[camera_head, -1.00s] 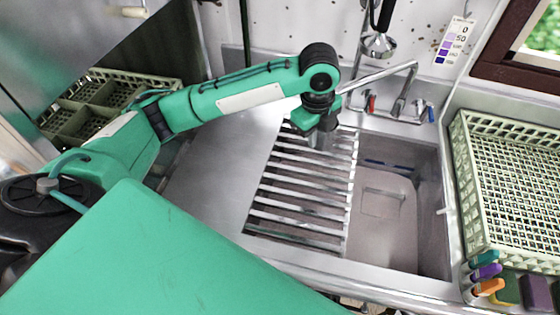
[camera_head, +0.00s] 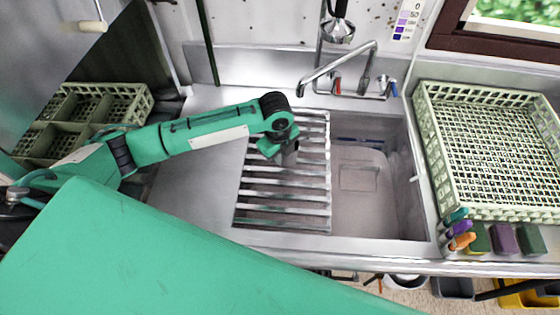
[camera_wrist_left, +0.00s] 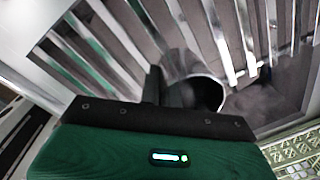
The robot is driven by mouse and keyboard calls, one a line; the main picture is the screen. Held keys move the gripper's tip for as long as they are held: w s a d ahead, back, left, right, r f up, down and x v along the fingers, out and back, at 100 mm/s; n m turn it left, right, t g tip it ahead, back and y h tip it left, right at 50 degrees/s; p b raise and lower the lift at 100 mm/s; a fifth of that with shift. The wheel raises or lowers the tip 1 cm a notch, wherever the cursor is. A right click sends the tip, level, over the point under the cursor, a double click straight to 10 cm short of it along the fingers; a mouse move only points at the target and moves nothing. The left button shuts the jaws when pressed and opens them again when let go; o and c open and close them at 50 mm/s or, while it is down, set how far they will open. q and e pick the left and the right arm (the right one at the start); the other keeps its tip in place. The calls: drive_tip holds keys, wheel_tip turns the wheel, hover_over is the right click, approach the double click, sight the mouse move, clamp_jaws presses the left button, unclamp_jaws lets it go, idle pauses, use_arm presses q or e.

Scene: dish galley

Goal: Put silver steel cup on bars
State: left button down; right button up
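The silver steel cup (camera_head: 289,157) is at my left gripper (camera_head: 277,150), over the far-middle part of the bars (camera_head: 283,196). In the left wrist view the cup (camera_wrist_left: 183,62) lies tilted in the picture, its dark mouth towards the gripper. One dark finger of the left gripper (camera_wrist_left: 165,90) is outside the cup wall and another dark part shows at its mouth, so the gripper looks shut on the rim. The bars (camera_wrist_left: 222,45) show behind the cup. I cannot tell whether the cup touches them. My right gripper is not in view.
The sink basin (camera_head: 375,205) is right of the bars, with a faucet (camera_head: 340,65) behind. A green rack (camera_head: 430,150) stands at the right, with coloured sponges (camera_head: 503,238) before it. Another crate (camera_head: 140,100) is at the left. The steel counter (camera_head: 190,190) left of the bars is clear.

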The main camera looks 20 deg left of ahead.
use_arm(q)
drive_tip(key=shift+f, duration=0.4)
wheel_tip(320, 180, down, 3)
drive_tip(key=shift+f+p, duration=0.2)
drive_tip(key=shift+p, duration=0.3)
drive_tip(key=shift+f, duration=0.35)
drive_tip(key=c, duration=1.6)
unclamp_jaws()
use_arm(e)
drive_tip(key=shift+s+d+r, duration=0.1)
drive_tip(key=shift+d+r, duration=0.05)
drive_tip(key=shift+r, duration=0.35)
use_arm(q)
drive_tip(key=shift+r, duration=0.1)
